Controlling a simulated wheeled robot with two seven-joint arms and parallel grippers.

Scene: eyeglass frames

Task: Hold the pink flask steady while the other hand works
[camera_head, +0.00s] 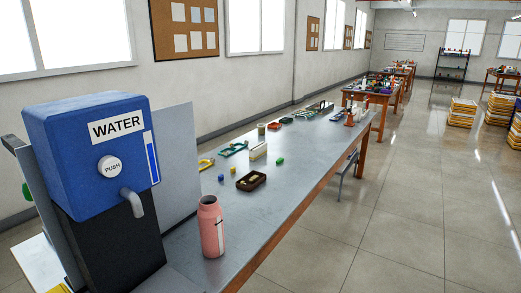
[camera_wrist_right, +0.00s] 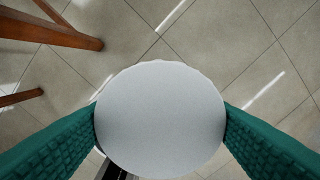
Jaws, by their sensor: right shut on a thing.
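The pink flask (camera_head: 211,232) stands upright on the near end of the metal-topped table (camera_head: 272,205), to the right of the water dispenser (camera_head: 108,165). No gripper touches it in the head view. My right gripper (camera_wrist_right: 160,118) shows only in the right wrist view. Its two green ridged fingers are shut on a round pale grey thing (camera_wrist_right: 160,120), seen as a flat disc, over the tiled floor. Its sides are hidden, so I cannot tell what it is. My left gripper is in neither view.
The blue dispenser has a PUSH button (camera_head: 110,166) and a grey spout (camera_head: 133,203). A dark brown tray (camera_head: 251,181) and small coloured pieces lie farther along the table. Wooden legs (camera_wrist_right: 55,32) show in the wrist view.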

